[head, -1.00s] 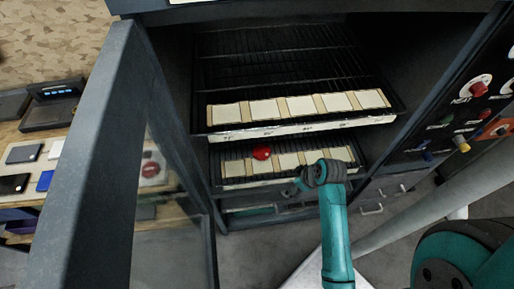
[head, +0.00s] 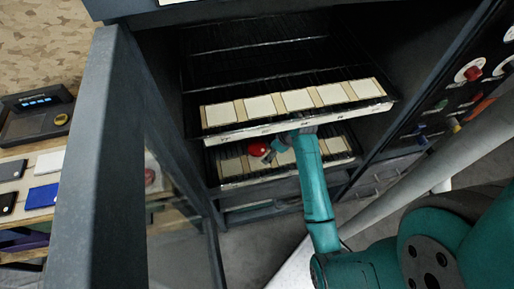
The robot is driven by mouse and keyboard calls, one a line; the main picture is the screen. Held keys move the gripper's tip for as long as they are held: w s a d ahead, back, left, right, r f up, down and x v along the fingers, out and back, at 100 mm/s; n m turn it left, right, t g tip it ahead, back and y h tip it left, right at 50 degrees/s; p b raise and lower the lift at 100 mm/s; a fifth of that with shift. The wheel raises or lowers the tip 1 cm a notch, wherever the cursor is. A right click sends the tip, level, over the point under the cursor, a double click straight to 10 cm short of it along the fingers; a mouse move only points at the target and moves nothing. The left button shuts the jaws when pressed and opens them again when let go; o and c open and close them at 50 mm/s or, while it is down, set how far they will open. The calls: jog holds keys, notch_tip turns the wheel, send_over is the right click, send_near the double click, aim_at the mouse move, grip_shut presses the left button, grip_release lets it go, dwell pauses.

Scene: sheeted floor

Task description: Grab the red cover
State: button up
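The red cover (head: 257,149) is a small round red piece on the lower rack of the open oven-like cabinet, toward its left part. My gripper (head: 270,155) is in the lower rack opening, just right of the red cover and very close to it or touching it. My teal arm reaches in from the lower right, and the upper tray hides part of its wrist. The fingers are small and partly hidden, so whether they are open or shut does not show.
The upper tray (head: 228,138) with several pale tiles sits directly above my gripper. The lower tray (head: 232,168) holds similar tiles. The open cabinet door (head: 88,160) stands at left. A control panel (head: 470,90) is at right. A workbench (head: 45,210) holds small flat items.

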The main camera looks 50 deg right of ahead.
aim_at(257, 147)
jog(key=w, duration=0.1)
jog(key=w+a, duration=0.1)
jog(key=w, duration=0.2)
jog(key=shift+w+a, duration=0.25)
jog(key=shift+w, duration=0.15)
jog(key=shift+w+f, duration=0.1)
jog(key=shift+f, duration=0.45)
jog(key=c, duration=1.4)
